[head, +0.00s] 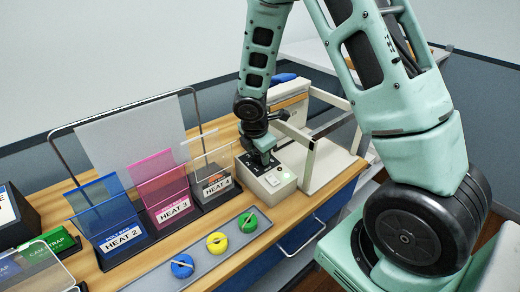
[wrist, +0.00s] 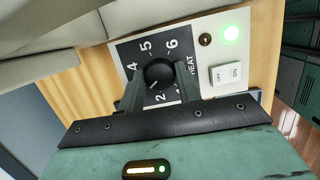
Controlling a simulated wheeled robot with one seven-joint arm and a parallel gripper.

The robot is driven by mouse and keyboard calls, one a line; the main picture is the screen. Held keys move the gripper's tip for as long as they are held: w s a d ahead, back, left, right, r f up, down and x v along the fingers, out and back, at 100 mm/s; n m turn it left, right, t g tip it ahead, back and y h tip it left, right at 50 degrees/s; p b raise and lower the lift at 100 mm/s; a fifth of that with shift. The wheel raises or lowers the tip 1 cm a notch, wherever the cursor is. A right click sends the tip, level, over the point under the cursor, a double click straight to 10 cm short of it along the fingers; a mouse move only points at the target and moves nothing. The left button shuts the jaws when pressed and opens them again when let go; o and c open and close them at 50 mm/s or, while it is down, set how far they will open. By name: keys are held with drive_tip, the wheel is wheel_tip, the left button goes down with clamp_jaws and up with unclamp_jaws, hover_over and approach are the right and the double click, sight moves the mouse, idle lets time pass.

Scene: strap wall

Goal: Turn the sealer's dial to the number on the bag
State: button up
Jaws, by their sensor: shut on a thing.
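The sealer (head: 283,190) is a cream box at the right end of the bench, with a lit green lamp. In the wrist view its black dial (wrist: 159,74) sits on a dark plate with 2, 4, 5, 6 and the word HEAT. The dial's white mark points down-left, between the 2 and the 4; the spot there is hidden by a finger. My gripper (wrist: 160,82) is shut on the dial, one finger on each side. Bags stand in holders: blue HEAT 2 (head: 122,237), pink HEAT 3 (head: 172,211) and clear HEAT 4 (head: 216,187).
An ON/OFF switch (wrist: 226,76) lies right of the dial, below the glowing green lamp (wrist: 231,33). Blue, yellow (head: 217,243) and green round pieces lie on a grey strip along the front edge. A green strap box (head: 55,240) is at left. A wire frame stands behind the bags.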

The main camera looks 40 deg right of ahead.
drive_tip(key=m+g+p, duration=0.1)
drive_tip(key=m+p, duration=0.1)
drive_tip(key=m, duration=0.3)
drive_tip(key=shift+m, duration=0.3)
drive_tip(key=m+g+y, duration=0.1)
drive_tip(key=m, duration=0.4)
drive_tip(key=shift+w+m+p, duration=0.15)
drive_tip(key=shift+m+p, duration=0.15)
drive_tip(key=shift+p, duration=0.1)
drive_tip(key=o, duration=1)
drive_tip(key=shift+d, duration=0.1)
drive_tip(key=shift+c, duration=0.2)
drive_tip(key=shift+r, duration=0.1)
wheel_tip(320, 180, up, 17)
drive_tip(key=w+a+b, duration=0.1)
drive_tip(key=a+b, duration=0.1)
drive_tip(key=b, duration=0.1)
